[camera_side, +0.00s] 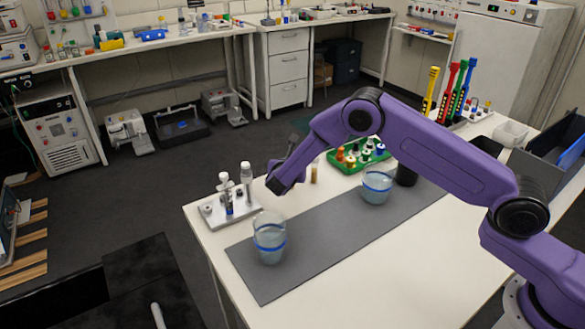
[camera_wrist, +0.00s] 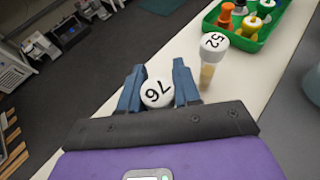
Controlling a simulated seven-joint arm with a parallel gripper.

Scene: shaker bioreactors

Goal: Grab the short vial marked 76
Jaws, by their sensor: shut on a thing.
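The short vial marked 76 shows in the wrist view as a white round cap (camera_wrist: 157,94) with black digits, between the two blue fingers of my gripper (camera_wrist: 159,88). The fingers are shut on it, one on each side. Its body below the cap is hidden. In the side view my gripper (camera_side: 281,180) is over the far edge of the white table, right of a metal vial rack (camera_side: 212,210); the held vial cannot be made out there.
A vial with a white cap marked 52 (camera_wrist: 213,42) stands close right of my gripper. A green tray (camera_side: 350,168) of coloured-capped vials is beyond it. Two beakers with blue bands, one at the front (camera_side: 269,245) and one farther right (camera_side: 376,193), stand on the grey mat (camera_side: 325,238).

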